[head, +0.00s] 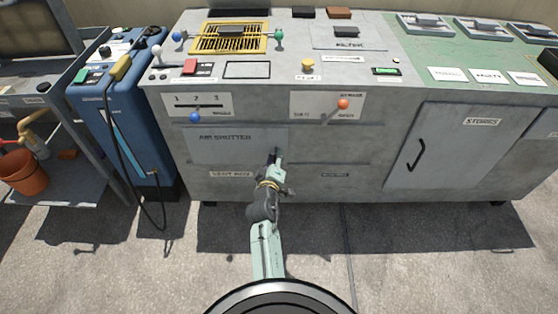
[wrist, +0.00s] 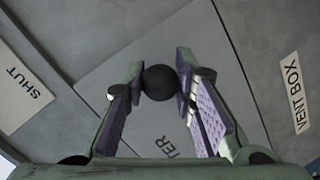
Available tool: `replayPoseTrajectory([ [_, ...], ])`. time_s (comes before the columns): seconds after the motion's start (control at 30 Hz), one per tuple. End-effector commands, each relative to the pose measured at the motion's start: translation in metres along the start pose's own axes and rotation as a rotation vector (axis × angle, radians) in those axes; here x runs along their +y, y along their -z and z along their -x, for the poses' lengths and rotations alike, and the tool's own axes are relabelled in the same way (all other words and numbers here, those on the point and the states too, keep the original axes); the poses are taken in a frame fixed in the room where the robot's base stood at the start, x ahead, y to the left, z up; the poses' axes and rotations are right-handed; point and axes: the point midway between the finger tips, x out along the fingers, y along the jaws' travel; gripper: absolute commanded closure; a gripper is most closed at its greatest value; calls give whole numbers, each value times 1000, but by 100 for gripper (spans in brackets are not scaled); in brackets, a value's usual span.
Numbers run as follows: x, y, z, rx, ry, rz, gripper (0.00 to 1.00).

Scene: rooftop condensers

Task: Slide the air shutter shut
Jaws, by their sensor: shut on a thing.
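The air shutter (head: 235,145) is a flat grey panel lettered "AIR SHUTTER" on the front of the grey cabinet. In the wrist view the shutter panel (wrist: 120,90) fills the middle, with part of its lettering hidden by a finger. Its round black knob (wrist: 160,83) sits between my fingertips. My gripper (head: 276,157) is at the right end of the panel and shut on this knob; it also shows in the wrist view (wrist: 160,85). A "SHUT" label (wrist: 22,95) lies beyond the panel's edge, and a "VENT BOX" label (wrist: 295,92) lies on the opposite side.
A stores door (head: 450,145) with a black handle is at right. A blue machine (head: 125,120) with a hanging black hose stands at left. The floor before the cabinet is clear.

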Motion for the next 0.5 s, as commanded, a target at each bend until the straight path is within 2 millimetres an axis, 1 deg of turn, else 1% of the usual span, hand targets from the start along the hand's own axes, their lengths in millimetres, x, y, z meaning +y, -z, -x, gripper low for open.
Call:
replayPoseTrajectory([
  [0.13,-2,5,0,4,-3,-1,100],
  [0.5,-3,9,0,8,0,-1,100],
])
